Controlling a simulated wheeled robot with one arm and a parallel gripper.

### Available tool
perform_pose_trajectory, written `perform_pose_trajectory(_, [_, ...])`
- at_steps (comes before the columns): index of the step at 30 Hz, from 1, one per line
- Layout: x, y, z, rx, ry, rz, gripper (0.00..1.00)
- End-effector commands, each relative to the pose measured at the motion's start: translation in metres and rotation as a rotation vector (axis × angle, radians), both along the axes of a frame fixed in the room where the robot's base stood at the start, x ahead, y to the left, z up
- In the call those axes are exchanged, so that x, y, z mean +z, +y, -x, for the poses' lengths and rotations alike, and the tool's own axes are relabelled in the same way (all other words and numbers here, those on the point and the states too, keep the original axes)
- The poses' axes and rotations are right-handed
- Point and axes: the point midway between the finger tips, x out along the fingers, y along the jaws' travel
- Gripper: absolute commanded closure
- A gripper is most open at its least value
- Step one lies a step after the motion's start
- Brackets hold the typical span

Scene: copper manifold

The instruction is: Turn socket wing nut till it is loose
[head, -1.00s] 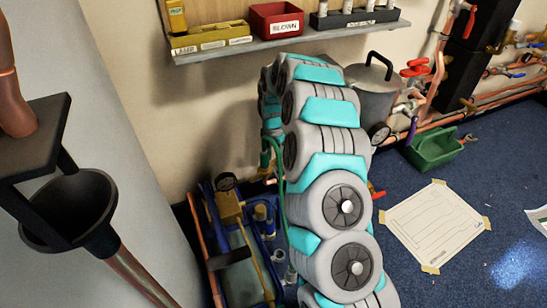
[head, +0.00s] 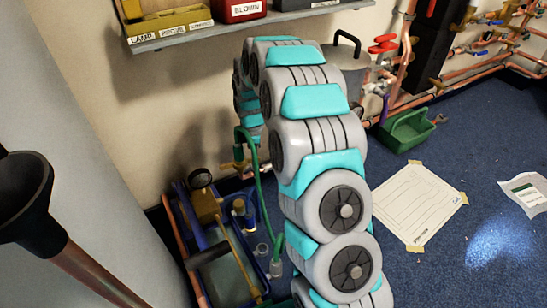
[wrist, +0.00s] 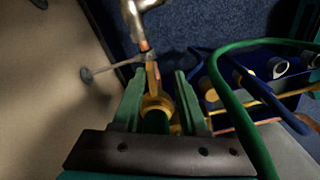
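In the wrist view my gripper (wrist: 160,80) has two green fingers standing apart. A brass fitting with an upright flat tab, which looks like the socket wing nut (wrist: 152,77), is between them. A dark gap shows between the tab and the right finger; I cannot tell whether the left finger touches it. A copper and silver pipe end (wrist: 142,25) lies just beyond the tab. In the head view my arm hides the gripper; a small brass fitting (head: 238,166) shows low by the wall, left of the arm.
A green hose (head: 262,195) loops beside my arm and crosses the right of the wrist view. A blue crate (head: 275,292) with brass parts and a gauge stands below. A shelf (head: 250,27) with bins is above. A green caddy (head: 408,130) and paper sheet (head: 415,205) lie right.

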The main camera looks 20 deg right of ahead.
Motion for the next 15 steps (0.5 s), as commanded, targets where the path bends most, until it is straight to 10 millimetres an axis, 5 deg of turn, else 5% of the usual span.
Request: perform_pose_trajectory(15, [0.004,0.013,0.024,-0.572,-0.003,0.002,0.58])
